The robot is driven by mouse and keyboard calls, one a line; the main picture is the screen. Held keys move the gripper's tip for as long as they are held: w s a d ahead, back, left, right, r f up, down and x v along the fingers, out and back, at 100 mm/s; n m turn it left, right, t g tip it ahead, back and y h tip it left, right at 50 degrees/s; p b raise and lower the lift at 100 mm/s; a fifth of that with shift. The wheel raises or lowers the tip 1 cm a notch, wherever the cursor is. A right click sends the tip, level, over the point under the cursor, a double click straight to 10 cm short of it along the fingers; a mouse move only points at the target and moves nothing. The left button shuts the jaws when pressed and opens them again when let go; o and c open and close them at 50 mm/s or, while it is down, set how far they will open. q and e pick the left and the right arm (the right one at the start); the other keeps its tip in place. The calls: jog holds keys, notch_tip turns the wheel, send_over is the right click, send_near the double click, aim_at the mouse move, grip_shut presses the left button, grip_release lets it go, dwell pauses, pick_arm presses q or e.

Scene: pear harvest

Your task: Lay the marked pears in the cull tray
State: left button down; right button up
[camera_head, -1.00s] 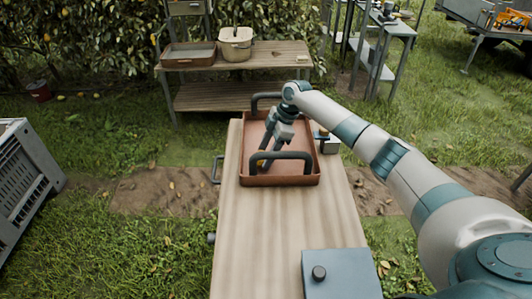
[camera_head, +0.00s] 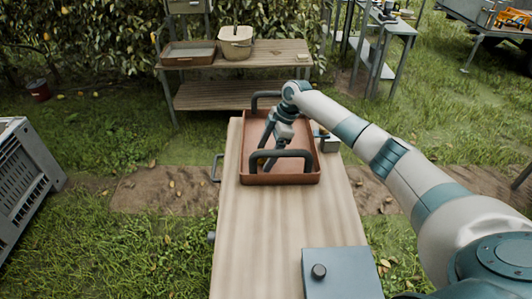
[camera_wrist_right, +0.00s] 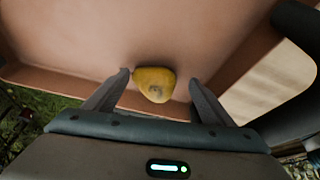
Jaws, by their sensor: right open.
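A red-brown tray (camera_head: 253,179) with dark arched handles stands on the wooden table. My right gripper (camera_head: 264,155) is inside the tray, pointing down, its two fingers spread apart. In the right wrist view a yellow pear (camera_wrist_right: 155,83) with a brownish patch lies on the tray floor near the tray wall. It lies between the open fingers, with gaps visible on both sides. In the head view the pear is not clearly visible behind the gripper and handle. My left gripper is not in view.
A blue-grey box with a dark knob (camera_head: 340,275) sits at the table's front right. A small grey block (camera_head: 330,145) is beside the tray. The table's middle is clear.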

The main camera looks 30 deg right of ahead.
pick_arm(q)
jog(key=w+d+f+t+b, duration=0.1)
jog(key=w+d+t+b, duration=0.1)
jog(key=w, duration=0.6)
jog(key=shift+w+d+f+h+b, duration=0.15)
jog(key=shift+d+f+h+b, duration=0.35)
jog(key=shift+b, duration=0.55)
pick_arm(e)
jog(key=v, duration=1.7)
jog(key=shift+r, duration=0.2)
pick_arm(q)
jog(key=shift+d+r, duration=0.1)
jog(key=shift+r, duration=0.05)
